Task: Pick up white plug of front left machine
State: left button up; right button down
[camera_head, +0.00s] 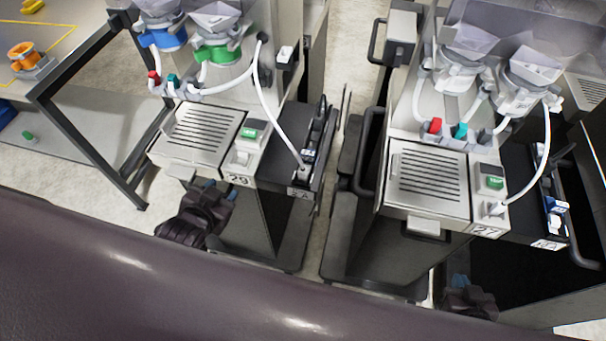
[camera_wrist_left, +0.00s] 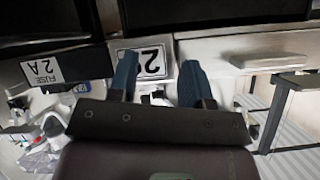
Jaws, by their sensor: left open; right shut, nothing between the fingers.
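The left machine (camera_head: 200,135), labelled 29, has a slatted tray and a green-labelled switch panel. A red plug (camera_head: 154,77) and a teal plug (camera_head: 172,80) sit in a row under its funnels. A pale fitting (camera_head: 192,89) ends the row; I cannot tell if it is the white plug. A white hose (camera_head: 270,98) runs down to a small pale connector (camera_head: 307,157) at the black side unit. My left gripper (camera_head: 219,187) is open and empty, low before this machine's front. Its blue fingers (camera_wrist_left: 158,82) stand either side of the number label in the left wrist view. My right gripper (camera_head: 461,283) is shut and empty, low before the right machine.
The right machine (camera_head: 430,180), labelled 27, has its own red and teal plugs and white hoses. A narrow floor gap (camera_head: 333,165) separates the machines. A dark metal frame (camera_head: 85,135) stands left of the left machine.

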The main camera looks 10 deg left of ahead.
pick_arm(q)
jog(key=w+d+r+m+t+h, duration=0.1)
jog(key=w+d+r+m+t, duration=0.15)
jog(key=r, duration=0.35)
jog(key=w+d+r+m+t+h+b, duration=0.1)
jog(key=w+d+r+m+t+h, duration=0.1)
jog(key=w+r+m, duration=0.3)
jog(key=w+d+r+m+t+h, duration=0.1)
jog(key=w+d+r+m+t, duration=0.15)
jog(key=r, duration=0.45)
jog(key=s+d+r+m+g+h, duration=0.3)
jog(key=d+m+g+h, duration=0.45)
jog(key=m, duration=0.65)
jog(key=s+d+r+m+g+h, duration=0.2)
jog(key=d+r+m+g+h, duration=0.2)
jog(key=d+m+g+h, duration=0.7)
jog(key=m+y+b, duration=0.1)
jog(key=m+y, duration=1.5)
jog(key=y, duration=0.2)
send_near(302, 169)
jog(key=shift+g+h, duration=0.25)
jog(key=shift+g, duration=0.1)
jog(key=x, duration=0.4)
jog(key=p+x, duration=0.1)
jog(key=x, duration=0.3)
jog(key=shift+w+f, duration=0.25)
jog(key=shift+f, duration=0.2)
jog(key=shift+d+f, duration=0.1)
jog(key=shift+f, duration=0.3)
